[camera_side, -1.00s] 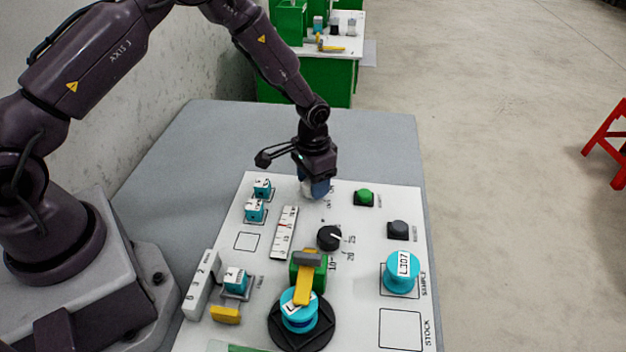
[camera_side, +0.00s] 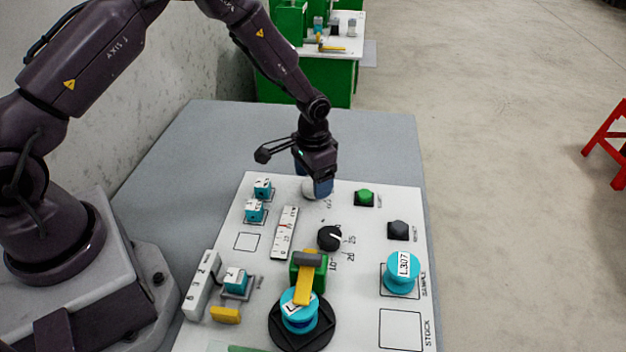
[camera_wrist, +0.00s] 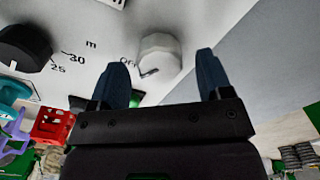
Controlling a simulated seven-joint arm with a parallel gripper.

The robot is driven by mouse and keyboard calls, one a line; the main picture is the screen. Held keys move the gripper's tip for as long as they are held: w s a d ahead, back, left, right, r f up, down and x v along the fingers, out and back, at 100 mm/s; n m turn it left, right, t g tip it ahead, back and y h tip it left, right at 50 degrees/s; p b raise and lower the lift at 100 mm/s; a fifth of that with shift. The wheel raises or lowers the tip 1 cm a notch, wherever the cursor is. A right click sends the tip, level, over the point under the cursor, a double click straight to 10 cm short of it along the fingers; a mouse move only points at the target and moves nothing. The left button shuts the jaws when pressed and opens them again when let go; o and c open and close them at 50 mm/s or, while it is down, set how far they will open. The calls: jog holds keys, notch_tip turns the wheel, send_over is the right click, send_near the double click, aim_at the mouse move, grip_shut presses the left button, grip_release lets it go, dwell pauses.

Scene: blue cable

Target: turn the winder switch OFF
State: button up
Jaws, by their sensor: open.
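The winder switch is a white round knob (camera_wrist: 160,55) on the white panel, with "OFF" printed beside it in the wrist view. A dark pointer mark shows on its lower edge. My gripper (camera_wrist: 168,82) is open, with one blue finger on each side of the knob's lower part in the picture; I cannot tell whether either touches it. In the side view my gripper (camera_side: 317,187) is low over the far end of the panel (camera_side: 370,275), and its fingers partly hide the knob (camera_side: 308,188).
A black dial (camera_side: 330,238) sits nearer the camera. A green button (camera_side: 365,197) and a dark button (camera_side: 399,230) are to the right. Two small cyan blocks (camera_side: 262,188) are to the left. Cyan spools (camera_side: 402,272) stand nearer, one under a yellow lever (camera_side: 304,285).

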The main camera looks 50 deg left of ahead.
aim_at(312, 184)
notch_tip(312, 184, up, 12)
dwell(0.3)
jog(key=s+r+t, duration=0.2)
jog(key=s+r, duration=0.8)
jog(key=s, duration=0.2)
jog(key=s+d+r+n+t, duration=0.1)
jog(key=s+r+t, duration=0.2)
jog(key=s+r, duration=0.7)
jog(key=shift+s+d+t, duration=0.15)
jog(key=shift+s+t, duration=0.15)
jog(key=shift+s, duration=0.9)
